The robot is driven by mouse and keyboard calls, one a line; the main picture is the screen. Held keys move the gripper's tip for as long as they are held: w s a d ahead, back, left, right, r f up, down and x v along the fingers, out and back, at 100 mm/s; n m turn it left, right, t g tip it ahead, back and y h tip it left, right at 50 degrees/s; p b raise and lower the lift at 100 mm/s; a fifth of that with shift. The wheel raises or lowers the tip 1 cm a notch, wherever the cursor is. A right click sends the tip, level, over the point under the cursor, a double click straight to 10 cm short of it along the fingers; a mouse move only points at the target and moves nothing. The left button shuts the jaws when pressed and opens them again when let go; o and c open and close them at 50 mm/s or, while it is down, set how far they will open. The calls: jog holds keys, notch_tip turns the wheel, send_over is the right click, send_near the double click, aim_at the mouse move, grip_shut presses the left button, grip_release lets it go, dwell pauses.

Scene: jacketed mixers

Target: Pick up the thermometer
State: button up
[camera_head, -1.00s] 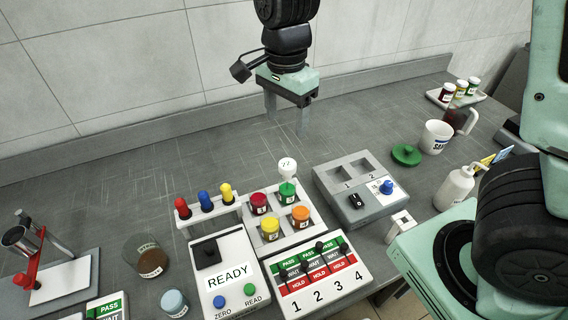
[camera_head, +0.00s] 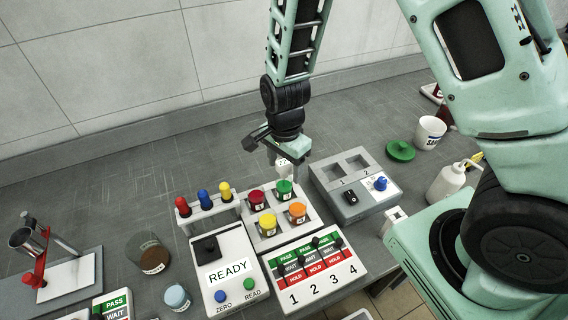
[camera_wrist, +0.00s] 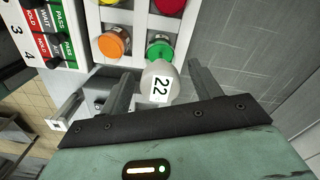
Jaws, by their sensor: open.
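The thermometer (camera_wrist: 160,84) has a white round head marked 22 and stands at the green-lidded jar (camera_wrist: 159,48) in the white rack. In the head view the thermometer head (camera_head: 284,170) shows partly behind the fingers, above the green-lidded jar (camera_head: 284,188). My gripper (camera_head: 285,158) is open and points down at the thermometer. In the wrist view the head lies between the two fingers of my gripper (camera_wrist: 158,74), with gaps on both sides. The lower part of the thermometer is hidden by its head.
Red, yellow and orange jars (camera_head: 297,212) share the rack. A grey two-well block (camera_head: 340,195) is close on the right; a stand with red, blue and yellow knobs (camera_head: 203,196) is left. A READY box (camera_head: 228,268) and PASS/WAIT/HOLD panel (camera_head: 310,270) lie in front.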

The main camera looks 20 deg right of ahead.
jog(key=shift+f, duration=0.9)
jog(key=c, duration=1.1)
jog(key=shift+r, duration=0.1)
notch_tip(320, 180, up, 10)
jog(key=shift+r+b, duration=0.1)
jog(key=shift+b, duration=0.35)
notch_tip(320, 180, up, 10)
jog(key=p, duration=0.9)
jog(key=shift+p, duration=0.35)
jog(key=shift+f, duration=0.25)
